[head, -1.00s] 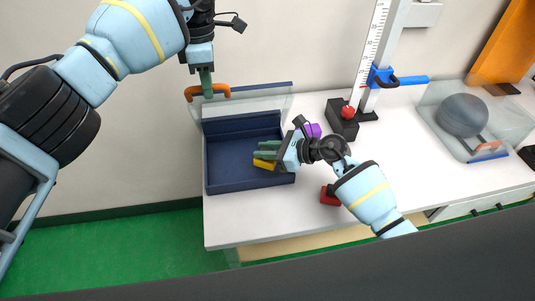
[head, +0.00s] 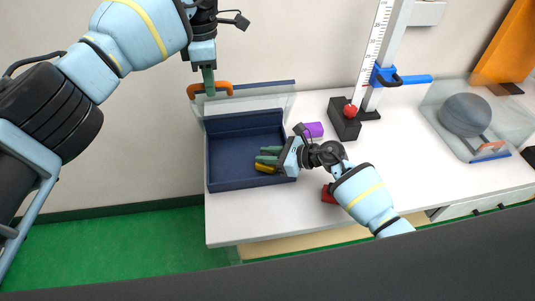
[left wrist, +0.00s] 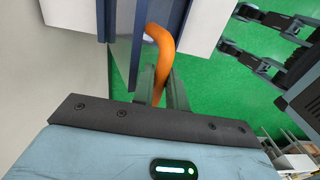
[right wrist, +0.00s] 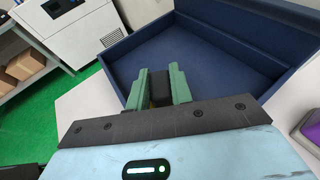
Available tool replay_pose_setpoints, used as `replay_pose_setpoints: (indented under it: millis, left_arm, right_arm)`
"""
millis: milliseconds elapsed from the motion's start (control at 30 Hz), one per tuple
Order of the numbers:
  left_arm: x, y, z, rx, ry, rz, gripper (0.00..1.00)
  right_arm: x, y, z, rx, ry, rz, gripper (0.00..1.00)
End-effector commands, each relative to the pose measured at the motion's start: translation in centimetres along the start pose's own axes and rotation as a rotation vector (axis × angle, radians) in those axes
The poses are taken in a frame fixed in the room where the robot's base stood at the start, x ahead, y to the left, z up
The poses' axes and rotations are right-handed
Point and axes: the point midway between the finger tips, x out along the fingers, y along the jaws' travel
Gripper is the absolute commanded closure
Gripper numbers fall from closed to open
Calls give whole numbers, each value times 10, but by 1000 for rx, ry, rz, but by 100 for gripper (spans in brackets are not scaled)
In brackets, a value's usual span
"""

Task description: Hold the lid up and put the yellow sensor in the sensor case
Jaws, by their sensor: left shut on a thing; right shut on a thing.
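The sensor case is an open dark blue box (head: 229,181) on the white table. Its clear lid (head: 262,104) stands raised at the back, with an orange handle (head: 226,86). My left gripper (head: 209,88) is shut on this handle, which also shows between its fingers in the left wrist view (left wrist: 162,50). My right gripper (head: 267,155) is shut on the yellow sensor (head: 264,168), at the right side of the case interior. In the right wrist view a dark part of the sensor (right wrist: 159,88) shows between the fingers. I cannot tell whether the sensor touches the case floor.
A purple block (head: 314,129) lies right of the case. A black stand with a red ball (head: 349,111) and a ruler column are behind it. A red object (head: 328,194) is partly behind my right arm.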

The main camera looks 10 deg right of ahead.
Motion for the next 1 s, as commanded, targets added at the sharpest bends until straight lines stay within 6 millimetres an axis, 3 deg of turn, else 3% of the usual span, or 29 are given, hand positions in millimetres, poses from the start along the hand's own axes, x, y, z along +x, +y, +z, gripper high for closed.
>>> replay_pose_setpoints:
  millis: [767, 800, 967, 1000]
  left_arm:
    - [5, 1, -2, -5, 3, -3, 100]
    - [4, 1, -2, -5, 3, -3, 100]
    - [5, 1, -2, -5, 3, -3, 100]
    - [5, 1, -2, -5, 3, -3, 100]
  right_arm:
    - [4, 0, -11, 3, 0, 2, 100]
    - [4, 0, -11, 2, 0, 1, 75]
    - [4, 0, -11, 2, 0, 1, 54]
    - [4, 0, -11, 2, 0, 1, 53]
